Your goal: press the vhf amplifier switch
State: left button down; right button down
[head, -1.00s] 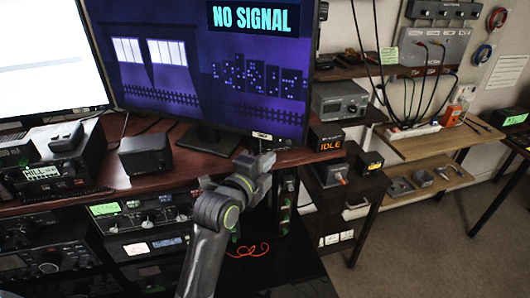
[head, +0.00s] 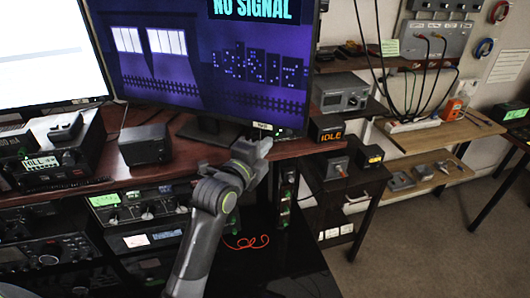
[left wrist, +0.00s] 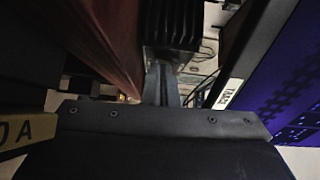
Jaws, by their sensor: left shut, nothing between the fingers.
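A small black box with a lit orange "IDLE" display (head: 327,130) sits at the right end of the desk, right of the big monitor. I cannot make out a VHF amplifier label or switch on it. My left gripper (head: 262,143) is at the desk edge below the monitor's lower right corner, left of the box and apart from it. In the left wrist view its shut, empty fingers (left wrist: 162,85) point toward a black finned block (left wrist: 174,25). My right gripper is not in view.
The monitor (head: 210,60) stands close behind my left gripper; its edge also fills the right of the left wrist view (left wrist: 285,90). A grey power unit (head: 340,93) is on the shelf behind the box. Radios (head: 140,205) are racked below the desk.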

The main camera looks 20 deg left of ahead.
pick_arm(q)
jog(key=shift+f, duration=0.25)
